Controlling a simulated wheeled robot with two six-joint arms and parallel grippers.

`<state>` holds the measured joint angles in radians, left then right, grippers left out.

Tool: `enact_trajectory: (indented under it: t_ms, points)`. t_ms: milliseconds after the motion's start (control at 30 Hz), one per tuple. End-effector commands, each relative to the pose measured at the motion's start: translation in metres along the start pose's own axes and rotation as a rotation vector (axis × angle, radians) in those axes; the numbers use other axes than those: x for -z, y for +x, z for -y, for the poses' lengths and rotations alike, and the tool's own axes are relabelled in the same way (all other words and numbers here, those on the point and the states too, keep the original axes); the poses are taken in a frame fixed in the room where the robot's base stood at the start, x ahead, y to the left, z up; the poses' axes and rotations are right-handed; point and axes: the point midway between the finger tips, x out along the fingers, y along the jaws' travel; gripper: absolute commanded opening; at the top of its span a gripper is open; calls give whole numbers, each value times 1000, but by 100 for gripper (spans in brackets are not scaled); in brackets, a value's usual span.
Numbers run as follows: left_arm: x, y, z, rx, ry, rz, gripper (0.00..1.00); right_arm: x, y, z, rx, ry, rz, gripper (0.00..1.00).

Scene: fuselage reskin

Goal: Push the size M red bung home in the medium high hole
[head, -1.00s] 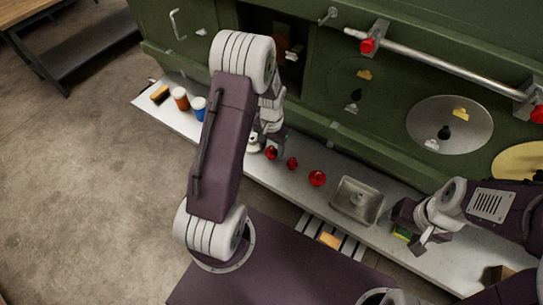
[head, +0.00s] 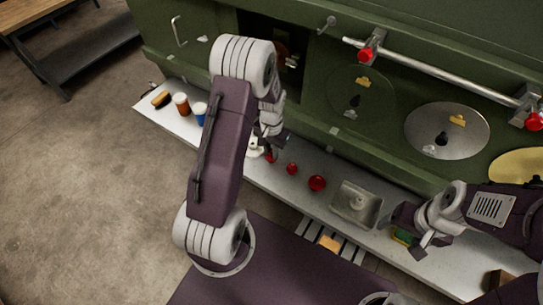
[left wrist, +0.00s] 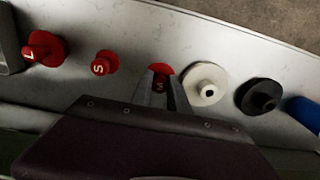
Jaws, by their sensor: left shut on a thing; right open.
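My left gripper (head: 272,143) is down at the shelf, shut on a red bung (head: 270,157). In the left wrist view the fingers (left wrist: 161,92) close on both sides of this bung (left wrist: 160,69), whose lettered knob lies between them; the letter is hard to read. It looks to be at the shelf surface. A red bung marked S (left wrist: 103,62) and a larger one marked L (left wrist: 43,48) stand beside it. My right gripper (head: 418,238) is open over the shelf at the right. I cannot tell which opening is the medium high hole.
The green fuselage wall (head: 318,85) rises behind the shelf (head: 230,165), with a metal disc (head: 470,122) and a rail (head: 440,72). A white bung (left wrist: 205,84), a black one (left wrist: 259,96) and a metal tray (head: 345,215) stand on the shelf.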

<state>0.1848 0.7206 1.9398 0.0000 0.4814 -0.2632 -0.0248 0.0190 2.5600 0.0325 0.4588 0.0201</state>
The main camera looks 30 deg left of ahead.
Motion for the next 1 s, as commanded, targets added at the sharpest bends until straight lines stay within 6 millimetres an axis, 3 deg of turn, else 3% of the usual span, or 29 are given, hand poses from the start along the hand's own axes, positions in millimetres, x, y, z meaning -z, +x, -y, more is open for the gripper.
enact_trajectory:
  t_ms: [867, 1000]
  points:
    - [0, -23, 0, 0, 0, 0, 0, 2, -20, 0, 0, 0, 0, 75]
    - [0, -33, 0, 0, 0, -1, 0, 3, -30, 1, 0, 0, 0, 75]
